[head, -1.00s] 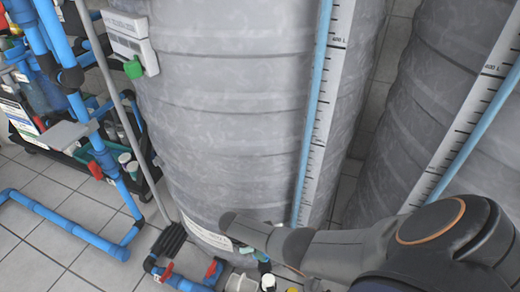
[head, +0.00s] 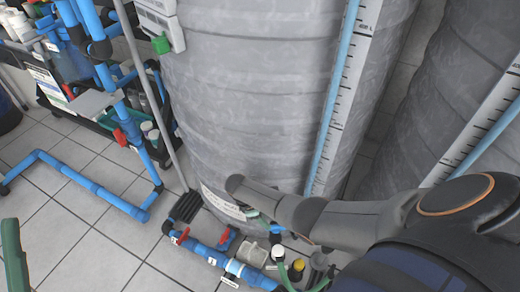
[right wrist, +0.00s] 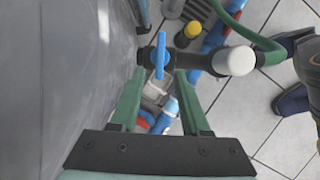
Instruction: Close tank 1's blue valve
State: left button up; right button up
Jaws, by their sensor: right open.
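A blue valve handle (right wrist: 160,55) shows in the right wrist view on a dark pipe beside the grey tank wall (right wrist: 65,65). My right gripper (right wrist: 160,76) is open, with its green fingers on either side of the handle's line. The handle is at or just beyond the fingertips; contact cannot be told. In the head view the big ribbed tank (head: 255,110) stands in the middle, and my right arm reaches to its lower front and hides the handle. A green piece at the head view's left edge may be my left gripper (head: 13,255); its jaws cannot be read.
Blue floor pipes with red valve handles (head: 226,239) run in front of the tank. A white cap (right wrist: 236,60), a yellow cap (right wrist: 191,20) and a green hose (right wrist: 245,35) lie close by. A second tank (head: 445,85) stands at the right. Tiled floor (head: 100,240) is free at the left.

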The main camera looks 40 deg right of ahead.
pick_arm(q)
jog(key=w+f+n+g+y+p, duration=0.1)
jog(key=w+f+n+y, duration=0.2)
jog(key=f, duration=0.3)
jog(key=w+a+f+n+g+y+p, duration=0.1)
jog(key=w+f+n+y, duration=0.3)
jog(key=f+y, duration=0.1)
jog(key=shift+a+f+y, duration=0.3)
jog(key=shift+f+y, duration=0.05)
jog(key=shift+y, duration=0.15)
pick_arm(e)
jog(key=v, duration=0.6)
jog(key=shift+r, duration=0.25)
pick_arm(q)
jog(key=shift+s, duration=0.1)
